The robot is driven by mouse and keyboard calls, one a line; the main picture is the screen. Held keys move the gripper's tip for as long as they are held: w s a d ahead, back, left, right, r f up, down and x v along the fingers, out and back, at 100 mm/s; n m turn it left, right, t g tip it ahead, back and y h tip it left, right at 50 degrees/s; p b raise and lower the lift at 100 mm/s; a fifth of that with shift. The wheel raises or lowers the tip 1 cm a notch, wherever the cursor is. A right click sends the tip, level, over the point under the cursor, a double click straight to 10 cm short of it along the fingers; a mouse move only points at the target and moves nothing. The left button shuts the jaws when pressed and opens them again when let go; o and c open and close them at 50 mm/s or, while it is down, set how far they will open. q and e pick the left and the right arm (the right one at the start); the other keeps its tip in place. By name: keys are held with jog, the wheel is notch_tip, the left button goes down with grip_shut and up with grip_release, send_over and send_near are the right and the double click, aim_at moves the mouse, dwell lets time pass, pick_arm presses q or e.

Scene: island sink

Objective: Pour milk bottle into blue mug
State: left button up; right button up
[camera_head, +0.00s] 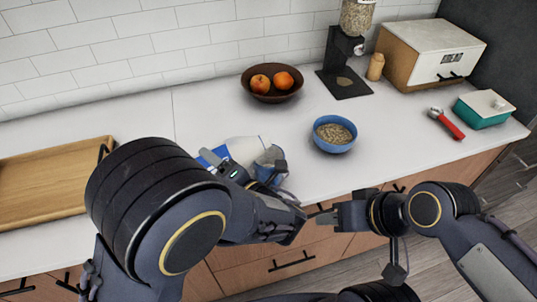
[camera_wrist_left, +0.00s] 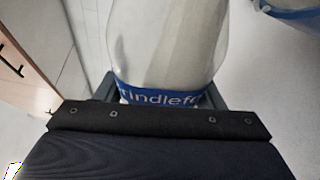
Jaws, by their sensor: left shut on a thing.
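The milk bottle (camera_head: 241,148) is whitish with a blue label and looks tilted over in the head view. In the left wrist view the clear, pale bottle (camera_wrist_left: 168,45) with its blue lettered band fills the space between the fingers. My left gripper (camera_head: 238,174) is shut on it above the counter. Whether milk is flowing cannot be told. My right gripper (camera_head: 320,214) is near the counter's front edge, away from the bottle; its opening is unclear.
A blue bowl of grain (camera_head: 335,134) stands right of the mug. Behind are a fruit bowl (camera_head: 272,83) and a dark cereal dispenser (camera_head: 345,65). A wooden tray (camera_head: 50,178) lies at left. Red-handled tool (camera_head: 447,123) and teal box (camera_head: 484,110) are at right.

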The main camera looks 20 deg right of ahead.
pick_arm(q)
jog(key=shift+r+p, duration=0.1)
jog(key=shift+p, duration=0.2)
dwell(2.2)
dwell(0.3)
jog(key=shift+a+p, duration=0.1)
jog(key=shift+p, duration=0.2)
jog(key=shift+m, duration=0.3)
dwell(0.4)
dwell(0.4)
